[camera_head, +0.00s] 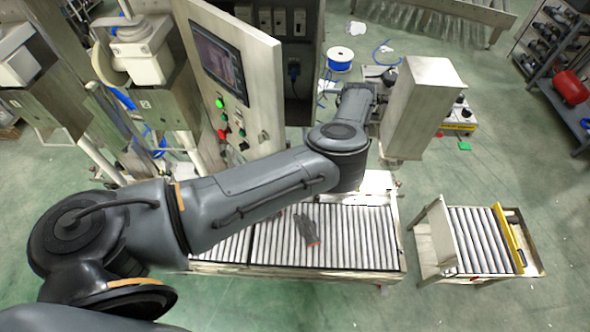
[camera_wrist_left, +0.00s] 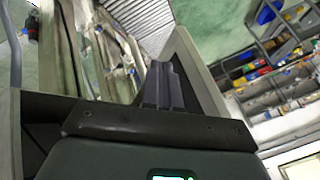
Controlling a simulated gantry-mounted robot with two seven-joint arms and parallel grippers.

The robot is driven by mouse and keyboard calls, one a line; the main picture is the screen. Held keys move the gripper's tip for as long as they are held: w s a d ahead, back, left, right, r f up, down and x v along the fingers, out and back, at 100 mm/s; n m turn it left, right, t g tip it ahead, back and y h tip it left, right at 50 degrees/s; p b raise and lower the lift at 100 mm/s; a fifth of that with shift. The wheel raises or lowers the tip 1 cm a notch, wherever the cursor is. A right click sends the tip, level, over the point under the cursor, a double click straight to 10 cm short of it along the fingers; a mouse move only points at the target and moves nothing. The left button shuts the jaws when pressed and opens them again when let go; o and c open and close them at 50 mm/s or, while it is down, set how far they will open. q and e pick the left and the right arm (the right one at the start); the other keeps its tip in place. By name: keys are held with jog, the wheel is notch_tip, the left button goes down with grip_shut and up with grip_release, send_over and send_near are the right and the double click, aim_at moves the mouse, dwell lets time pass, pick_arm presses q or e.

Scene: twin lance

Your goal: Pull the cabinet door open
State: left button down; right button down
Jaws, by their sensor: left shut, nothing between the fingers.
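The cabinet door (camera_head: 258,75) is a pale metal panel with a dark screen, a green light and several buttons. It stands swung out from the cabinet, whose dark inside (camera_head: 293,65) shows wiring and electrical parts. My left arm reaches across the head view to the right of the door; its fingertips are hidden there. In the left wrist view my left gripper (camera_wrist_left: 163,85) is shut and empty, its fingers side by side. A pale panel edge (camera_wrist_left: 190,62) runs close on its right; I cannot tell whether they touch or whether it is the door. My right gripper is not in view.
A tall metal box (camera_head: 420,105) stands right beside my left wrist. A roller conveyor (camera_head: 345,240) lies below the arm with a dark glove (camera_head: 307,230) on it. A small roller cart (camera_head: 475,240) stands at the right. Green floor is open farther right.

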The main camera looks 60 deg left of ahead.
pick_arm(q)
jog(key=s+f+p, duration=0.2)
jog(key=s+p, duration=0.1)
jog(key=s, duration=0.2)
jog(key=shift+s+f, duration=0.25)
jog(key=shift+s, duration=0.05)
jog(key=shift+d, duration=0.1)
jog(key=shift+s+p, duration=0.1)
jog(key=shift+p, duration=0.2)
